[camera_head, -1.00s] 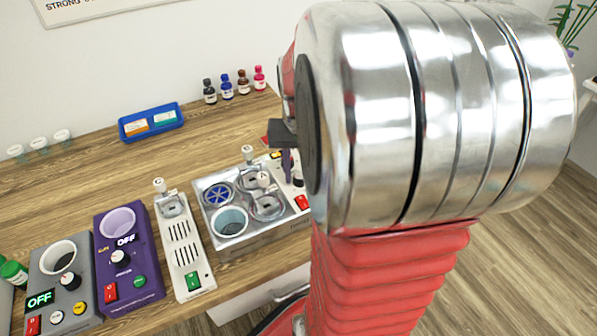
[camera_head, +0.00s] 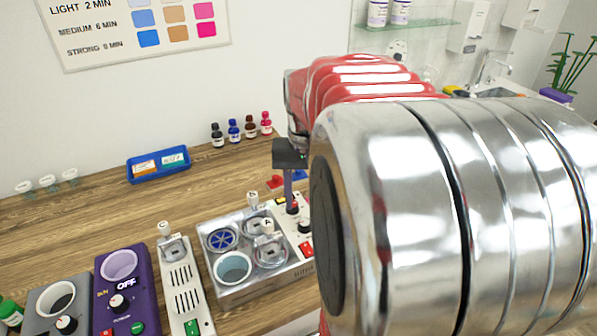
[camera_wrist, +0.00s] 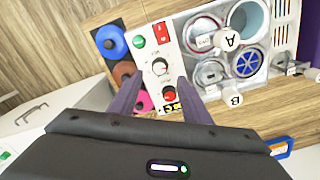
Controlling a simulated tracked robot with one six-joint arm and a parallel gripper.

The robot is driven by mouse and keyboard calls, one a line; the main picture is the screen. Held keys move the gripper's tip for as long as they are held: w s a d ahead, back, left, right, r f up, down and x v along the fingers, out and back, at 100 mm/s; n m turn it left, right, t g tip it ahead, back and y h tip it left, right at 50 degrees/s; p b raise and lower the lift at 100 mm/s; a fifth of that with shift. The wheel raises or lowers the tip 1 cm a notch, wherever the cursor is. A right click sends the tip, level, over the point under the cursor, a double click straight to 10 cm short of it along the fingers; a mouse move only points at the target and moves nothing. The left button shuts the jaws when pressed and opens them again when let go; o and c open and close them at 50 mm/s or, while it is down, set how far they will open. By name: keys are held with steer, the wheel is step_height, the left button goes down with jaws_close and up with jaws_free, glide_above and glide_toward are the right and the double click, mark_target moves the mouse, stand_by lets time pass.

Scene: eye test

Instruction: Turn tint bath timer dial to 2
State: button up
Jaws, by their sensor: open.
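The tint bath (camera_head: 240,285) is a metal unit with round wells and white lever knobs marked A and B. Its white control panel (camera_wrist: 147,57) carries a red switch (camera_wrist: 162,32), a green button (camera_wrist: 139,41), a black dial (camera_wrist: 159,66) with a printed scale, and a red-based knob (camera_wrist: 169,95). The labels are too small to read, so I cannot tell the dial's setting. My gripper (camera_wrist: 160,82) is open, its purple fingers apart over the panel, the red-based knob showing between them and the black dial just past the tips. In the head view it (camera_head: 289,192) hangs over the panel's back knob.
A white unit (camera_head: 181,285), a purple heater (camera_head: 140,275) and a grey heater (camera_head: 45,290) stand left of the bath. Dye bottles (camera_head: 234,132) and a blue tray (camera_head: 158,165) are behind. Round blue, brown and pink things (camera_wrist: 124,72) lie beside the panel.

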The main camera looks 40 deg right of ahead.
step_height(320, 180, up, 7)
stand_by(0.3)
steer(key=shift+f, duration=0.15)
stand_by(0.3)
steer(key=a+n, duration=0.1)
steer(key=a, duration=0.2)
steer(key=a+n+t, duration=0.1)
steer(key=a, duration=0.3)
steer(key=a+n+t, duration=0.1)
steer(key=a, duration=0.3)
steer(key=shift+a+f+n+h, duration=0.2)
steer(key=shift+f+n+h, duration=0.1)
steer(key=shift+n+h, duration=0.1)
steer(key=s+a+f+n+t, duration=0.1)
steer(key=s+a+n, duration=0.1)
steer(key=a, duration=0.4)
steer(key=s+a+f+n+t, duration=0.2)
steer(key=a+n, duration=0.1)
steer(key=a, duration=0.2)
steer(key=shift+a+f+t+y, duration=0.3)
steer(key=shift+a+y, duration=0.1)
